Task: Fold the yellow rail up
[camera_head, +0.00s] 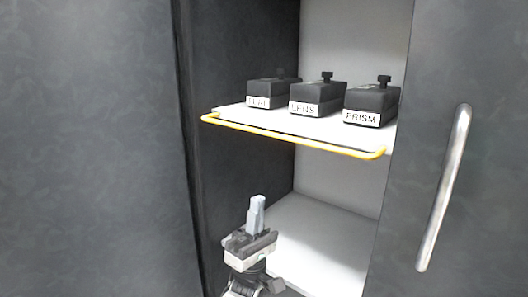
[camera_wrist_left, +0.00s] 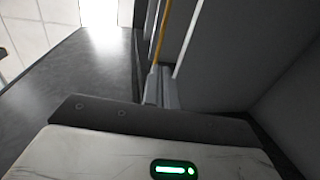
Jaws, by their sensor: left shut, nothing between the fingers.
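The yellow rail (camera_head: 290,137) runs along the front edge of the white shelf (camera_head: 320,127) inside the dark cabinet, a little below the shelf's surface. It also shows in the left wrist view as a thin yellow bar (camera_wrist_left: 160,30) beyond the fingers. My left gripper (camera_head: 257,205) is shut and empty, its fingers pointing up. In the head view it is below the rail, in front of the lower compartment, apart from the rail. The fingers also show in the left wrist view (camera_wrist_left: 160,85), pressed together. My right gripper is not in view.
Three black boxes stand on the shelf; two labels read LENS (camera_head: 315,98) and PRISM (camera_head: 370,105), and the left box's label (camera_head: 262,98) is hard to read. A door with a silver handle (camera_head: 444,188) is at the right. The lower compartment (camera_head: 315,235) looks empty.

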